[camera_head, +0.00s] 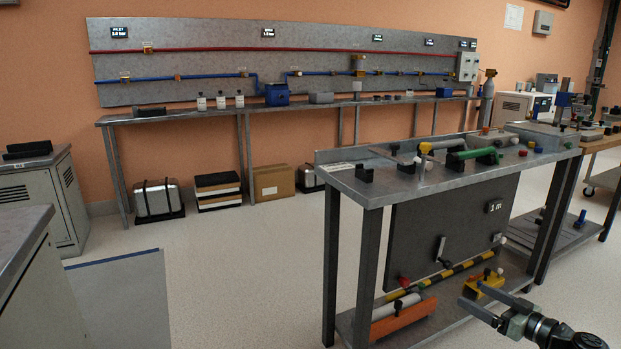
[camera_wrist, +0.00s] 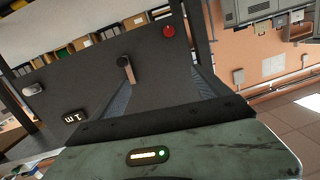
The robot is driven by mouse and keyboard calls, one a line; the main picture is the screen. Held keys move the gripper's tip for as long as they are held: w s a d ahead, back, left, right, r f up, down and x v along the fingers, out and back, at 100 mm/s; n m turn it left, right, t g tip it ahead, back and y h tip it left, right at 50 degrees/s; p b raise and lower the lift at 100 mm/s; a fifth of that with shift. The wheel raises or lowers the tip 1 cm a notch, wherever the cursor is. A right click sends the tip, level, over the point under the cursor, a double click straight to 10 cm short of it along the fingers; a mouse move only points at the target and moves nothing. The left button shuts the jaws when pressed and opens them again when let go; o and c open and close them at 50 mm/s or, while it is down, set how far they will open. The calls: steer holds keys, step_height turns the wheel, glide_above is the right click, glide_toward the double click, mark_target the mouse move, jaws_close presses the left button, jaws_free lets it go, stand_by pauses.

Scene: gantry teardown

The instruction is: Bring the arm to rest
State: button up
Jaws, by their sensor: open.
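My gripper (camera_head: 490,303) shows at the lower right of the head view, in front of the metal workbench (camera_head: 372,190). Its two fingers are spread apart with nothing between them. The panel, marked "1 m" (camera_head: 494,206), hangs under the workbench top. A small dark fitting with a pale lever (camera_wrist: 127,68) on it appears between the fingers in the picture, but I cannot tell the distance.
The bench's lower shelf holds an orange block (camera_head: 403,323), a striped bar (camera_head: 455,271) and a yellow bracket (camera_head: 484,286) close to my gripper. A long bench (camera_head: 290,107) runs along the back wall.

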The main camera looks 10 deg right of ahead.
steer(key=w+a+f+g+y+p, duration=0.1)
steer(key=w+a+f+g+p, duration=0.25)
steer(key=a, duration=0.65)
steer(key=w+a+f+g+y+p, duration=0.1)
steer(key=w+a+f+g+p, duration=0.25)
steer(key=a, duration=0.65)
steer(key=s+a+f+m+g+h+p, duration=0.1)
steer(key=a+g+h+p, duration=0.25)
steer(key=a, duration=0.55)
steer(key=s+a+f+m+g+h+p, duration=0.15)
steer(key=a+g+h, duration=0.3)
steer(key=a, duration=0.45)
step_height(320, 180, up, 38)
steer(key=p, duration=3.7)
steer(key=shift+r+g+p, duration=0.25)
steer(key=shift+g+p, duration=0.15)
steer(key=shift+m, duration=0.25)
